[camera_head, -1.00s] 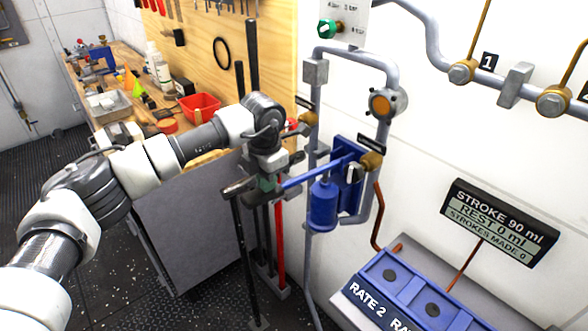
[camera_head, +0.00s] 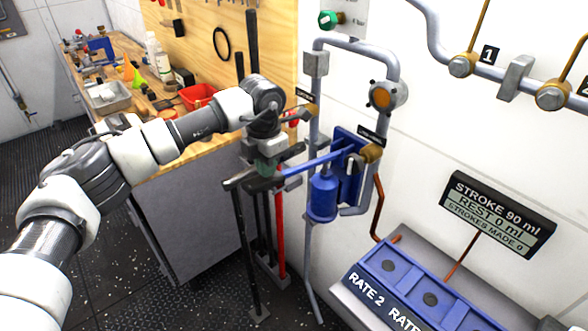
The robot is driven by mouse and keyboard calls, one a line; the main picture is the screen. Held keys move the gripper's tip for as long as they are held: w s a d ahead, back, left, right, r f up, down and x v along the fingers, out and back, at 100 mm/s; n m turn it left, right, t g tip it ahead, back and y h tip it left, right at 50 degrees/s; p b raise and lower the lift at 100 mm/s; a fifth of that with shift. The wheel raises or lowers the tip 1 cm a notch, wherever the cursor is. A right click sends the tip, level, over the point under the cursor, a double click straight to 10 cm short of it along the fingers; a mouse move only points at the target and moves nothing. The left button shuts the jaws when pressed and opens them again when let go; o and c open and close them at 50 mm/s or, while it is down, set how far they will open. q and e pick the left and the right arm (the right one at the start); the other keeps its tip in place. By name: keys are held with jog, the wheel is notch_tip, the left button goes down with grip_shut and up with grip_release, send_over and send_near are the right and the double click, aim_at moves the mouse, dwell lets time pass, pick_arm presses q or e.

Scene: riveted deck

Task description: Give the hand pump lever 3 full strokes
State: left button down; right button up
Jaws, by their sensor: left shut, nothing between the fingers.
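The hand pump (camera_head: 323,197) is a blue cylinder on a blue bracket, fixed to pipework on the white wall. Its blue lever (camera_head: 318,162) slopes slightly down to the left from the bracket. My left gripper (camera_head: 276,172) is at the lever's free left end and looks shut, with nothing held. Whether its fingers touch the lever I cannot tell, as the gripper partly hides that end. A display (camera_head: 497,214) reads "STROKE 90 ml", "REST 0 ml" and "STROKES MADE 0". My right gripper is not in view.
Grey pipes (camera_head: 387,122) with brass fittings run up the wall. A blue tray (camera_head: 395,283) marked "RATE 2" sits at the lower right. Long-handled tools (camera_head: 281,222) stand below my left gripper. A cluttered workbench (camera_head: 185,155) is behind my left arm.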

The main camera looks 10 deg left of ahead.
pick_arm(q)
jog(key=shift+f+b, duration=3.7)
jog(key=shift+f, duration=1.9)
notch_tip(320, 180, up, 12)
jog(key=p, duration=0.7)
jog(key=shift+w+f, duration=0.1)
jog(key=shift+r, duration=0.35)
jog(key=shift+r+p, duration=1.5)
jog(key=shift+r, duration=1.05)
